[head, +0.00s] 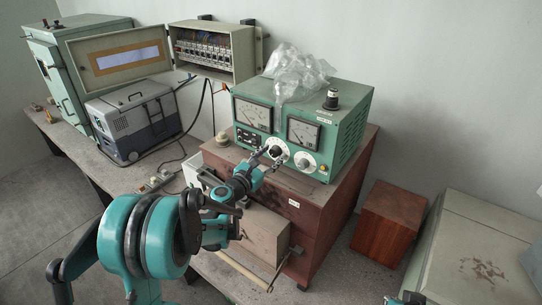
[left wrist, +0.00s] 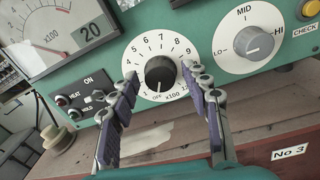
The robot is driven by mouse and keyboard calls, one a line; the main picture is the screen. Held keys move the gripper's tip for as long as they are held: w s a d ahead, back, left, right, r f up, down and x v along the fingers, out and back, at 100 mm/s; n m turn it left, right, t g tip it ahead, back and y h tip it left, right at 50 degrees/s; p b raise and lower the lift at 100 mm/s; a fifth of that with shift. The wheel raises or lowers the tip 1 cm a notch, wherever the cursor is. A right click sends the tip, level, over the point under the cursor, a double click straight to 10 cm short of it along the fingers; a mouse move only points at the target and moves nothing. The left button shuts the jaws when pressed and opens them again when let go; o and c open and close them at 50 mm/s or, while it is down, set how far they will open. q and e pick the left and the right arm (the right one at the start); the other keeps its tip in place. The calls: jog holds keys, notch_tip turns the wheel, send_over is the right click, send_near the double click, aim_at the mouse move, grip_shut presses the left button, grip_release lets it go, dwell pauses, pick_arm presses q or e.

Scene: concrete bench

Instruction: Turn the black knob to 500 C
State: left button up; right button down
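The black knob (left wrist: 160,73) sits in the middle of a white dial (left wrist: 138,50) marked with numbers, "x100" and "OFF" on the green instrument box (head: 345,137). A pale mark low on the knob seems to point down toward OFF. My left gripper (left wrist: 160,75) is open, with one finger on each side of the knob. The fingertips overlap the dial's edges, with gaps to the knob. Whether they reach the panel's depth is hard to tell. In the head view, my left gripper (head: 263,159) is at the front panel and partly hides the dial.
A second dial with a grey knob (left wrist: 257,43), marked LO, MID and HI, is close on the right. HEAT and HOLD switches (left wrist: 82,97) are at left. A clear plastic bag (head: 298,75) and a black-capped part (head: 331,99) rest on the box, above a brown cabinet (head: 325,205).

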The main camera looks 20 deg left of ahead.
pick_arm(q)
jog(key=c, duration=0.8)
